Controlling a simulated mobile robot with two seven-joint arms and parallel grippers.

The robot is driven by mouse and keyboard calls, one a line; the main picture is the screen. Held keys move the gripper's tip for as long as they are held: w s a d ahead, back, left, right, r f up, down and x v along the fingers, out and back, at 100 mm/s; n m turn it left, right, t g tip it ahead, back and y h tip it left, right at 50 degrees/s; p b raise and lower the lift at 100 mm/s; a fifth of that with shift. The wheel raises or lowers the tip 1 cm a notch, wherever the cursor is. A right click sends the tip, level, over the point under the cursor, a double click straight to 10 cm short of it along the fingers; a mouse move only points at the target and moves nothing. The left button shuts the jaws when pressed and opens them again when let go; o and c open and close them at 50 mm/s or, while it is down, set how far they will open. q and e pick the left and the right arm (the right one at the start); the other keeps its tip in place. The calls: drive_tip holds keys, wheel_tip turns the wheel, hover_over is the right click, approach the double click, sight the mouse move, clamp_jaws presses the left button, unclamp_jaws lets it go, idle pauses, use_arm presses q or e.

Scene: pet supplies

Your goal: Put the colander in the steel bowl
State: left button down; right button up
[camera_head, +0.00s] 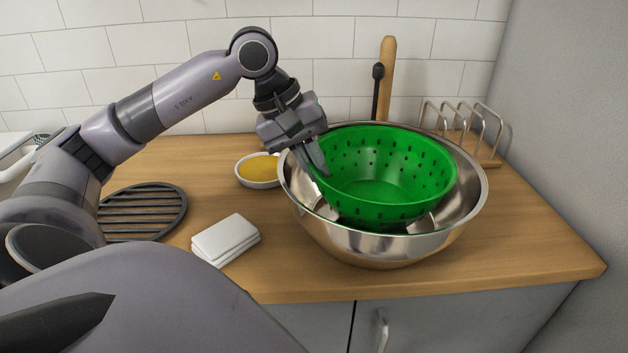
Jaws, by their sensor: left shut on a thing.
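The green colander (385,185) is inside the steel bowl (375,248), sitting a little above the bowl's rim at the back and left. Dark holes dot its wall. I cannot tell whether its base touches the bowl's bottom. My left gripper (320,165) is shut on the colander's left rim, its fingers reaching down over the left edge of the bowl. The steel bowl stands upright on the wooden counter. My right gripper is not in view.
A small white dish with yellow contents (258,183) stands just left of the bowl. Folded white cloths (226,240) and a dark round slatted trivet (140,211) lie further left. A wire rack (470,135) stands behind right. The counter's right front corner is clear.

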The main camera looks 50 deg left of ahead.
use_arm(q)
drive_tip(key=shift+f, duration=1.45)
drive_tip(key=shift+f+b, duration=0.15)
drive_tip(key=shift+b, duration=0.25)
drive_tip(key=c, duration=1.5)
unclamp_jaws()
drive_tip(key=p+v, duration=0.1)
drive_tip(key=v, duration=1)
drive_tip(key=shift+r, duration=0.25)
drive_tip(key=shift+s+a+r, duration=0.1)
drive_tip(key=shift+s+r, duration=0.1)
drive_tip(key=shift+r, duration=0.15)
